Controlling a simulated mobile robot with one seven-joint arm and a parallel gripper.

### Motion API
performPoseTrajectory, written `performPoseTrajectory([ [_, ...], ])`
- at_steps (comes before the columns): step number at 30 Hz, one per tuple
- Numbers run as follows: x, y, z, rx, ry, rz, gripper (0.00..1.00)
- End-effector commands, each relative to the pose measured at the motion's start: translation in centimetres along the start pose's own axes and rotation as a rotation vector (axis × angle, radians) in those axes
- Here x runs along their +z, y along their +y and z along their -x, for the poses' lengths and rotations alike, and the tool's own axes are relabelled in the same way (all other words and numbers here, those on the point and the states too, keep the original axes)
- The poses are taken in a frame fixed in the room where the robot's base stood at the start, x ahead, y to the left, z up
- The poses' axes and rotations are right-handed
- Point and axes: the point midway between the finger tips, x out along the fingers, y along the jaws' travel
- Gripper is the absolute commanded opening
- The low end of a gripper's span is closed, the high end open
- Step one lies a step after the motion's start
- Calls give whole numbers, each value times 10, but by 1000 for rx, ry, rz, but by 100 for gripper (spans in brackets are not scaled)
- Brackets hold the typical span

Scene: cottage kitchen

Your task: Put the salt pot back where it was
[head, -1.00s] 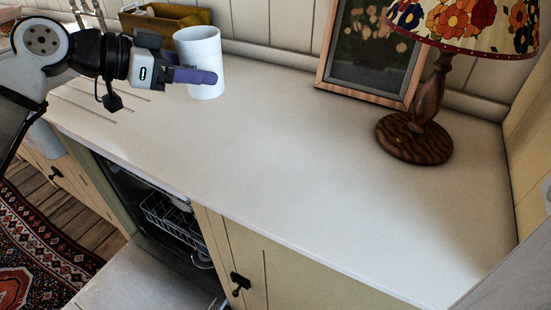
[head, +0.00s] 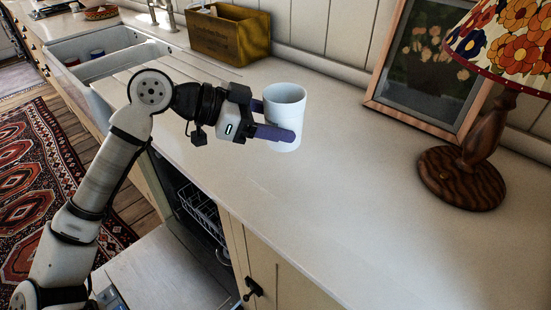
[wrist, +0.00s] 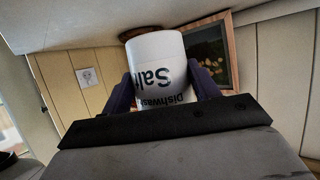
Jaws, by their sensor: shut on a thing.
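The salt pot (head: 285,103) is a white cylinder. In the head view it is upright at the end of my arm, over the pale worktop (head: 330,210); I cannot tell whether its base touches the surface. My gripper (head: 276,120) is shut on it from the left, with one purple finger on the near side and the other partly hidden behind. In the wrist view the salt pot (wrist: 158,75) sits between both fingers, and its lettering "Dishwasher Salt" appears upside down and partly cut off.
A wooden box (head: 230,36) stands behind, near the wall. A framed picture (head: 430,65) and a lamp with a wooden base (head: 461,178) stand at the right. The sink (head: 105,55) is at the far left. An open dishwasher (head: 200,212) lies below the front edge. The worktop's middle is clear.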

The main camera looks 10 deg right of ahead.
Motion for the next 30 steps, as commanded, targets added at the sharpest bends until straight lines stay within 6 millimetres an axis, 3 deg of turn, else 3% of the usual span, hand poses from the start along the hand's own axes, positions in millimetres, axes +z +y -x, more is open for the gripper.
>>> performPoseTrajectory([
  [6, 41, 0, -18, 0, 4, 2, 36],
  [14, 59, -1, -26, -1, 1, 1, 36],
  [20, 83, -1, -37, 0, 4, 2, 36],
  [30, 90, -1, -40, -1, 0, 0, 36],
])
